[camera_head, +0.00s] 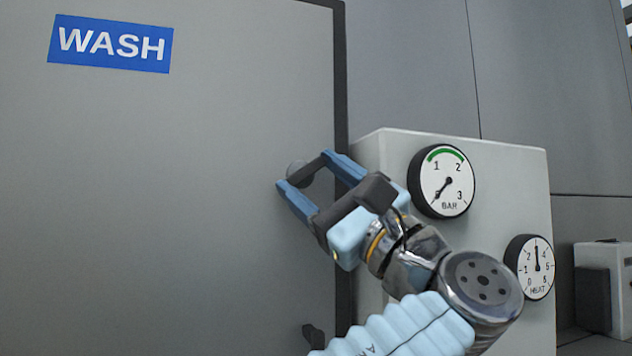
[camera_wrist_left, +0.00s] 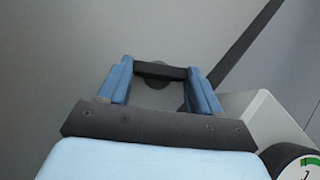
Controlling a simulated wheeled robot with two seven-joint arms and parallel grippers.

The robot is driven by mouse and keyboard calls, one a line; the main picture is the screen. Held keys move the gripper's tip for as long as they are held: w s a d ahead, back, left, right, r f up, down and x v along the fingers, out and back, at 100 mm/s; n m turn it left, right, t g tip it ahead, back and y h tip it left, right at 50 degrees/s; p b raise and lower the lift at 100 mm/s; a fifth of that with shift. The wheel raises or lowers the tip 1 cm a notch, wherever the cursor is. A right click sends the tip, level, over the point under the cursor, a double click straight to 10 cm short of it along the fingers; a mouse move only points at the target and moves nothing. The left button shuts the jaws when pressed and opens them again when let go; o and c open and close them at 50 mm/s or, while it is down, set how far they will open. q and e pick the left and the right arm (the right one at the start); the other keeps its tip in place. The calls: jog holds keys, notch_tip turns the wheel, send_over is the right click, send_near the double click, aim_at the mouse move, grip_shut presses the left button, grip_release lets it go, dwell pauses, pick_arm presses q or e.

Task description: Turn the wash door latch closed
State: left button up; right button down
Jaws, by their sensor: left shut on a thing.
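The wash door (camera_head: 150,200) is a large flat grey panel, and a blue WASH sign (camera_head: 112,44) is on its upper left. The latch (camera_head: 309,170) is a dark bar on a round hub near the door's right edge. My left gripper (camera_head: 305,171) is shut on the latch, one blue finger at each end of the bar. In the left wrist view, the latch (camera_wrist_left: 160,72) spans the gap between the fingertips, with the round hub behind it. The bar looks slanted in the head view. My right gripper is not in view.
A pale box with a BAR gauge (camera_head: 442,181) and a HEAT gauge (camera_head: 537,267) stands right of the door, close behind my left arm. A dark fitting (camera_head: 313,336) shows low by the door's edge. The door face left of the gripper is clear.

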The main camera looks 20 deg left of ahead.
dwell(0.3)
pick_arm(q)
jog(key=o, duration=1.1)
jog(key=shift+c, duration=0.2)
jog(key=b+v, duration=0.2)
jog(key=v, duration=1.2)
jog(key=shift+b, duration=0.35)
jog(key=shift+w, duration=0.1)
